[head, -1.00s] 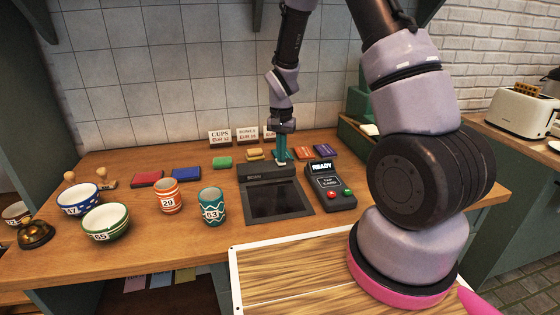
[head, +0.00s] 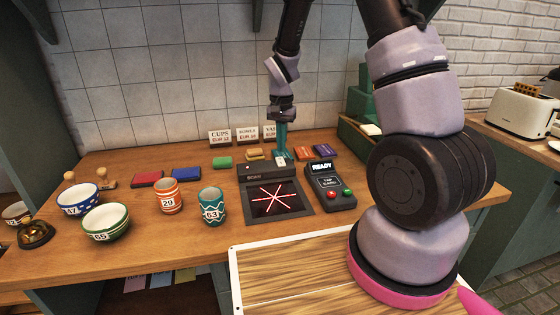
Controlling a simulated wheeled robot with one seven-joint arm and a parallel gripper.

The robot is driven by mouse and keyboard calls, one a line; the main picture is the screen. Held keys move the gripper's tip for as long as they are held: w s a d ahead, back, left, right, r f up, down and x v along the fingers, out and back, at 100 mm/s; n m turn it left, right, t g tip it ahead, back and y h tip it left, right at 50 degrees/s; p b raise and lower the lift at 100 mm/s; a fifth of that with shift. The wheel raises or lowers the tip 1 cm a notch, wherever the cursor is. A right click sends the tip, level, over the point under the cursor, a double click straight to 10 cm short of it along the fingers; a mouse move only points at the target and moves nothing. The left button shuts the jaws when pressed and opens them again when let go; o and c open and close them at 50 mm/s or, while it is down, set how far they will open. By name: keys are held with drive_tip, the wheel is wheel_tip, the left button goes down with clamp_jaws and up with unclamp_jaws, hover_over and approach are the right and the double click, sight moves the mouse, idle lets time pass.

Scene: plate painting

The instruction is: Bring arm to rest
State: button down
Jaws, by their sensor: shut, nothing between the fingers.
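My gripper (head: 282,152) is a teal pair of fingers pointing down at the end of my arm. It is shut with nothing between its fingers. It hangs just behind the scanner (head: 272,198), close to the scanner's back edge, where a small pale tag (head: 280,161) shows at the fingertips. The scanner's dark glass shows a red star of light lines. I cannot tell if the fingers touch anything.
The card terminal (head: 328,184) reading READY stands right of the scanner. Numbered cups (head: 212,205) and bowls (head: 106,222) stand at left with a bell (head: 36,233). Price signs (head: 247,134) stand behind.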

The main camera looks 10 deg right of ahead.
drive_tip(key=shift+r, duration=1.45)
drive_tip(key=s+d+r+t+y, duration=0.15)
drive_tip(key=s+r, duration=0.25)
drive_tip(key=r, duration=0.5)
drive_tip(key=s+d+r+t, duration=0.2)
drive_tip(key=s+r, duration=0.1)
drive_tip(key=r, duration=0.6)
drive_tip(key=s+d+r+n+t, duration=0.1)
drive_tip(key=s+r+t, duration=0.1)
drive_tip(key=s+r, duration=0.3)
drive_tip(key=s+d+r+t, duration=0.1)
drive_tip(key=s+r, duration=0.4)
drive_tip(key=s, duration=0.5)
drive_tip(key=shift+s+d+n+t, duration=0.15)
drive_tip(key=shift+s+n+t, duration=0.05)
drive_tip(key=shift+n+t, duration=0.2)
